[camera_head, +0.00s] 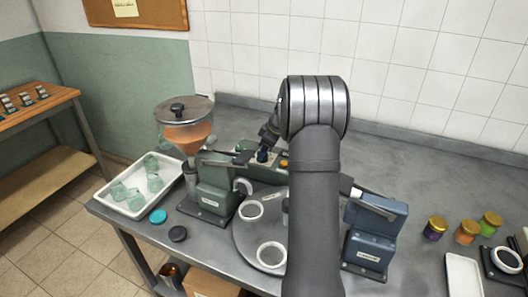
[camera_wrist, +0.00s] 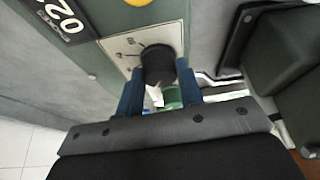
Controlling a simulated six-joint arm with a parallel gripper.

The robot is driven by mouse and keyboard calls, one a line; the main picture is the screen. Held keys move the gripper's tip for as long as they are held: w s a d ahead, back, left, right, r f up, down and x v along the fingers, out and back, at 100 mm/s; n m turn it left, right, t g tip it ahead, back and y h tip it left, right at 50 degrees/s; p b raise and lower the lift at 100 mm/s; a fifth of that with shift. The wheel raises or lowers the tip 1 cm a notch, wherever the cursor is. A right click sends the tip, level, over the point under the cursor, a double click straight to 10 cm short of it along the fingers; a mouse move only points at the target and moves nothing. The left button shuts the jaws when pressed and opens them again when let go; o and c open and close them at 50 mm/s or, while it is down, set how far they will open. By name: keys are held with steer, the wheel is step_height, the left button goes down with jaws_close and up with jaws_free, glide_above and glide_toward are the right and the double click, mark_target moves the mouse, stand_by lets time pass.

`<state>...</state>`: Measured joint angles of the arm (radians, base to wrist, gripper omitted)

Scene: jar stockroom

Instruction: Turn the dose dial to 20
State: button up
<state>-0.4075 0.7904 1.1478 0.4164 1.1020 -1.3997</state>
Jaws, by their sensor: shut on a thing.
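The dose dial (camera_wrist: 158,62) is a dark round knob on a pale scale plate (camera_wrist: 121,45) with printed marks. My gripper (camera_wrist: 160,82) has its blue fingers on either side of the knob, shut on it. A black plate (camera_wrist: 62,15) beside the scale bears large white characters that look like "02", seen at a slant and partly cut off; its reading is uncertain. The pointer setting is not clear. In the head view my gripper (camera_head: 266,146) is at the green housing behind the turntable, partly hidden by my arm.
A hopper (camera_head: 186,135) stands on a green machine at the left, beside a white tray (camera_head: 126,207) of green jars. A grey turntable (camera_head: 245,238) carries white-rimmed jars in front. A blue machine (camera_head: 376,232) and several lidded jars (camera_head: 466,231) stand right.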

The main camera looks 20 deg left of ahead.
steer(key=o, duration=1)
steer(key=v, duration=1.7)
steer(key=shift+r, duration=0.25)
steer(key=shift+s+f, duration=0.1)
steer(key=x, duration=1.7)
steer(key=shift+f, duration=0.2)
